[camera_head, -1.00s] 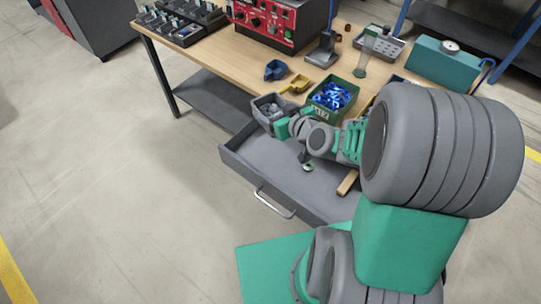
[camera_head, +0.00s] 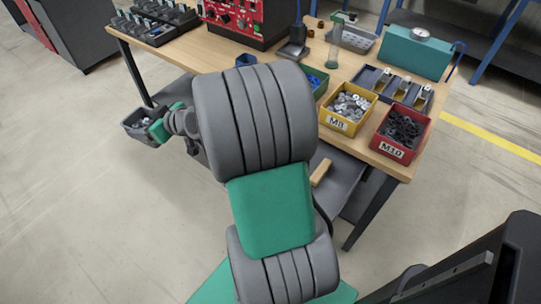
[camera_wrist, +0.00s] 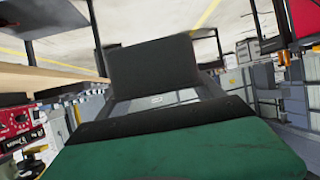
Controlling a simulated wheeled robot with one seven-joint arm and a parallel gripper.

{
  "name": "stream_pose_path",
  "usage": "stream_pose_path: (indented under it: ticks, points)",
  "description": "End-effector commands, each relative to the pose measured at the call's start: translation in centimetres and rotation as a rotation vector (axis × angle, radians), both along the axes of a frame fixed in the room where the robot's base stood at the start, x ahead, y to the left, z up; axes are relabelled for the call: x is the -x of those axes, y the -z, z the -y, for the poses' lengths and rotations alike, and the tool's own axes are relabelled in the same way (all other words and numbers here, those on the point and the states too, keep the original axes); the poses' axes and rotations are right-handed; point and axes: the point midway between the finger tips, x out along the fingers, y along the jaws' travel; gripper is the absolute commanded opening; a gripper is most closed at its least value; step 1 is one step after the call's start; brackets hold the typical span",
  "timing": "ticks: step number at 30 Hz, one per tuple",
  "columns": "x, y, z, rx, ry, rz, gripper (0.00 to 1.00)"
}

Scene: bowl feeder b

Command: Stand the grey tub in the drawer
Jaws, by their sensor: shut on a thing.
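The grey tub (camera_head: 133,130) is at the left in the head view, with small grey parts in it. It is in the air, beyond the bench's left front side. My gripper (camera_head: 158,127) is shut on the tub's right side and holds it roughly upright. The open grey drawer (camera_head: 345,190) under the bench shows only in part, right of my arm; my arm hides most of it. The tub is left of the drawer, not over its visible part. In the wrist view a dark panel and a green part fill the middle; I cannot tell the tub there.
A wooden piece (camera_head: 320,173) shows at the drawer. On the bench stand a yellow M8 bin (camera_head: 335,123), a red M10 bin (camera_head: 391,151) and a partly hidden green bin (camera_head: 318,90). Clear floor lies left of the bench.

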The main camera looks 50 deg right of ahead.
Motion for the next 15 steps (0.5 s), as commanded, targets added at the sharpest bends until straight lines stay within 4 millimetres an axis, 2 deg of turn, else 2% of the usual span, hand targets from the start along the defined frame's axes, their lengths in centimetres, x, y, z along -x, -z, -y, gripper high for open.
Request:
stream_pose_path:
  ticks: [1,7,10,15]
  points:
    - [-0.9,3.6,2.7,0.002,0.028,0.005,0.3]
    - [-2.5,6.5,12.0,0.009,0.118,-0.001,0.3]
    - [-2.5,6.8,15.1,0.013,0.15,-0.006,0.3]
    - [-1.8,6.7,17.3,0.014,0.175,-0.013,0.3]
